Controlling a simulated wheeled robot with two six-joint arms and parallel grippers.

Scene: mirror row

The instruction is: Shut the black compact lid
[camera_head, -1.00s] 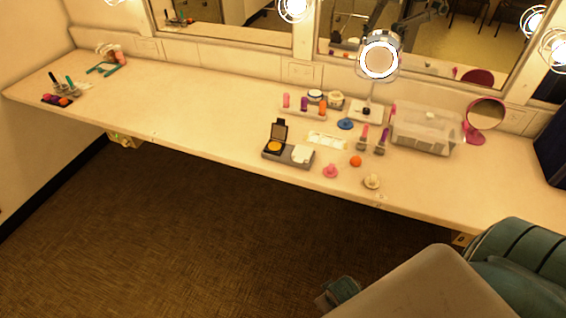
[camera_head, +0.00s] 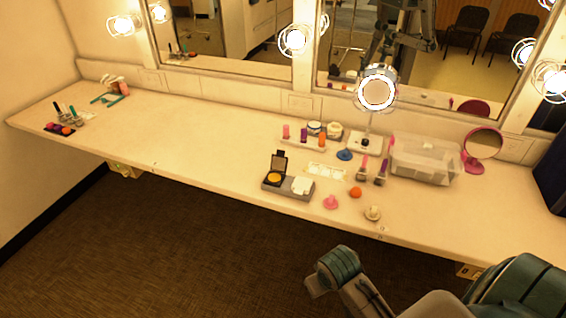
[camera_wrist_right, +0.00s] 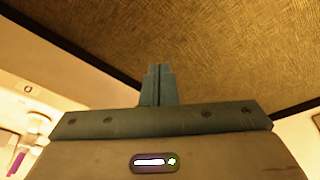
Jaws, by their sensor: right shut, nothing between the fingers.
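The black compact stands on a grey tray (camera_head: 288,193) near the front edge of the counter, in the head view. Its black lid (camera_head: 278,162) stands open, roughly upright, behind a round orange-yellow pan (camera_head: 274,178). My right arm comes in from the lower right of the head view, in front of the counter and well away from the compact. In the right wrist view my right gripper (camera_wrist_right: 158,70) is shut and empty, its fingers together. The compact is not seen in that view. My left gripper is not in view.
A white item (camera_head: 302,185) sits beside the compact on the tray. A pink piece (camera_head: 331,202), an orange ball (camera_head: 355,192) and a cream piece (camera_head: 373,213) lie to the right. Lipsticks (camera_head: 304,136) stand behind. The counter left of the tray is largely clear.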

